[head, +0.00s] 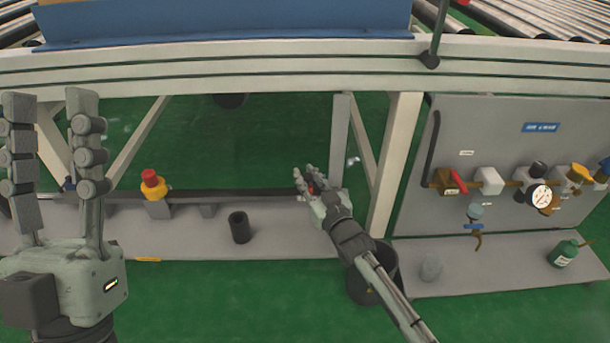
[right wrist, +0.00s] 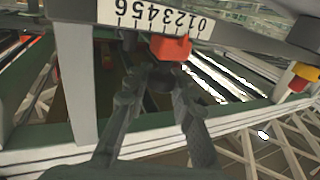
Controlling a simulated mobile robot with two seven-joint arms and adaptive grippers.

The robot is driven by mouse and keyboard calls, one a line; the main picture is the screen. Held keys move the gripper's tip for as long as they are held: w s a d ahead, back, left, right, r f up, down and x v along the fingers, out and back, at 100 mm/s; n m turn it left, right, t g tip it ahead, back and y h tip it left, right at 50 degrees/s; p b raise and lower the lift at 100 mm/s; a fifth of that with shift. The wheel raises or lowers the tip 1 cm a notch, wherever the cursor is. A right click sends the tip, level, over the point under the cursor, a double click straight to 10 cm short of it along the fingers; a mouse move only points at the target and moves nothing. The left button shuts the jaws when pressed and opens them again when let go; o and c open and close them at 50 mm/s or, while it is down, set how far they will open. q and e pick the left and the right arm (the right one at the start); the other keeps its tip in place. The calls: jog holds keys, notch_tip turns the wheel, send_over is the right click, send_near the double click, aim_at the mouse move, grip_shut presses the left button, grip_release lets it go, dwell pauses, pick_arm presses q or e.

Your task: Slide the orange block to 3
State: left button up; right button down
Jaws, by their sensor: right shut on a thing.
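The orange block (right wrist: 170,48) is at the top middle of the right wrist view, on a white number scale (right wrist: 115,14). In the head view my right gripper (head: 308,182) is at the back edge of the low grey shelf and hides most of the block and scale. My left gripper (head: 50,110) is open and empty, fingers pointing up, at the far left.
A red and yellow button (head: 152,184) and a dark cylinder (head: 240,227) stand on the low shelf (head: 190,240). A dark bin (head: 373,285) stands beneath my right forearm. A grey valve panel (head: 470,130) and a green bottle (head: 564,253) are at the right.

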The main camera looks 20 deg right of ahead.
jog(key=shift+s+d, duration=0.25)
jog(key=shift+d, duration=0.65)
jog(key=c, duration=1.3)
grip_release()
pick_arm(q)
jog(key=shift+w+d+f+g, duration=0.45)
jog(key=shift+w+f+g, duration=0.1)
jog(key=shift+w+g, duration=0.3)
pick_arm(e)
jog(key=shift+o, duration=0.2)
pick_arm(q)
jog(key=shift+s, duration=0.1)
pick_arm(e)
jog(key=s+d, duration=0.1)
jog(key=s, duration=1.1)
jog(key=shift+d, duration=0.15)
